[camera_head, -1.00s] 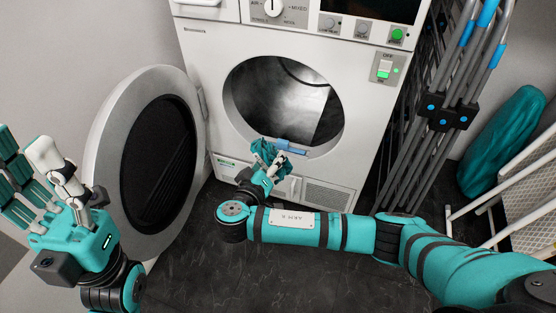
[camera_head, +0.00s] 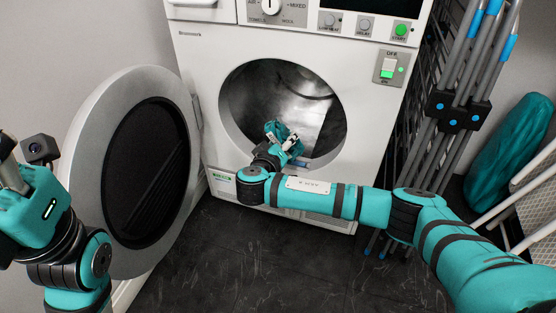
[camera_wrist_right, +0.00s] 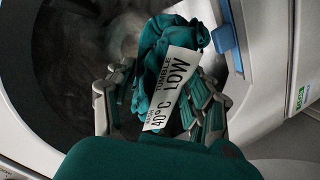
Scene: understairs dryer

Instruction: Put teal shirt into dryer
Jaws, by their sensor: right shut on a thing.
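The teal shirt (camera_wrist_right: 170,45) is a crumpled bundle with a white care label reading "TUMBLE LOW 40°C". It also shows in the head view (camera_head: 279,130) at the lower part of the dryer's round opening. My right gripper (camera_head: 290,146) is shut on the shirt, its fingers around the bundle in the right wrist view (camera_wrist_right: 158,108). The dryer (camera_head: 210,60) is white, with its round door (camera_head: 78,165) swung open to the left and an empty-looking metal drum (camera_head: 285,95). My left gripper (camera_head: 15,180) is at the left edge, partly cut off, so its fingers are unclear.
A blue latch piece (camera_wrist_right: 224,38) sits at the opening's rim. Grey poles with black joints (camera_head: 458,112) stand right of the dryer, beside a teal rolled item (camera_head: 508,140) and a white rack (camera_head: 530,205). The dark floor (camera_head: 240,250) in front is clear.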

